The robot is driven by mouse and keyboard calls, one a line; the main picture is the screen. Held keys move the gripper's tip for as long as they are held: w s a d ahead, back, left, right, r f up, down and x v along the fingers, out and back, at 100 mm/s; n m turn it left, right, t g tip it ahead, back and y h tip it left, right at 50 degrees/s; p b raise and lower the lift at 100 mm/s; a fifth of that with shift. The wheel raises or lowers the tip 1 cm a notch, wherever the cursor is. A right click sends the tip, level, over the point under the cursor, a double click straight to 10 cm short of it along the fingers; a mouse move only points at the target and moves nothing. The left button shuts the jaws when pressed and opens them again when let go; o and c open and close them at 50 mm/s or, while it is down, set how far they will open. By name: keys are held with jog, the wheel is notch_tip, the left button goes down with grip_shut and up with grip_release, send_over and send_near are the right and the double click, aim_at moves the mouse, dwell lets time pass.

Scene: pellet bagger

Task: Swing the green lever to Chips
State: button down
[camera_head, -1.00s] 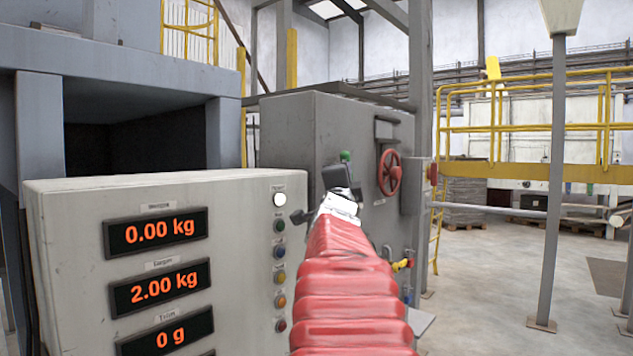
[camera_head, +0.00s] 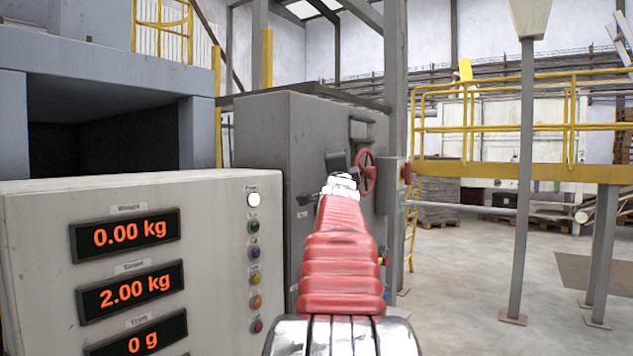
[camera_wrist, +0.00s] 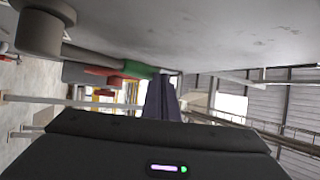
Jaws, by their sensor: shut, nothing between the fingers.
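The green lever's knob (camera_wrist: 138,68) shows in the wrist view, just left of and beyond my shut fingers (camera_wrist: 161,98). I cannot tell whether they touch it. In the head view my gripper (camera_head: 337,162) is in front of the grey cabinet (camera_head: 262,150), left of the red handwheel, and hides the lever. My gripper is shut and empty. No Chips marking can be read in either view, so the lever's position cannot be told.
The red handwheel (camera_head: 366,172) is close to the right of my gripper. A control panel (camera_head: 40,215) with orange readouts and a column of buttons stands at the front left. A grey post (camera_head: 526,180) and yellow railing (camera_head: 490,125) are at the right, with open floor between.

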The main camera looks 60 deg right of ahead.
jog(key=shift+d+f, duration=0.1)
jog(key=shift+d, duration=0.4)
jog(key=shift+a, duration=0.1)
jog(key=s+a+r, duration=0.2)
jog(key=a+r, duration=0.1)
jog(key=a, duration=0.2)
jog(key=s+a+r, duration=0.3)
jog(key=a, duration=0.3)
jog(key=shift+s+r, duration=0.15)
jog(key=shift+s, duration=0.1)
dwell(0.6)
